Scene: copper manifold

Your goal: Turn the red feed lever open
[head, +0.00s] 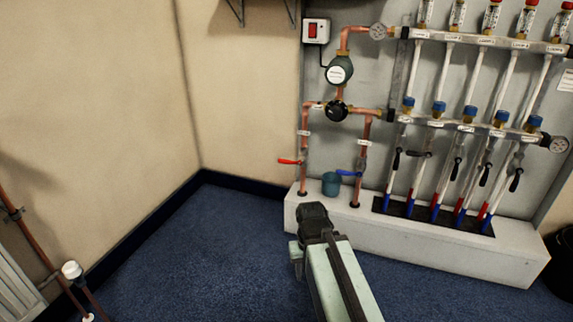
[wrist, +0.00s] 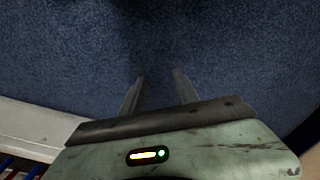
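The red feed lever (head: 289,162) is on the left vertical copper pipe in the head view, and its handle sticks out to the left, roughly level, across the pipe's line. My gripper (wrist: 158,82) shows in the wrist view with its two fingers apart and nothing between them, over blue carpet. In the head view my arm reaches up from the bottom, and its dark end sits below and slightly right of the red lever, clear of it. The fingers cannot be made out there. The lever is not in the wrist view.
A blue lever (head: 348,173) is on the copper pipe to the right. A teal cup (head: 331,184) stands between the pipes on a white plinth (head: 430,243). Several black-handled valves lie further right. The carpet (head: 205,255) at left is clear up to the beige wall (head: 110,100).

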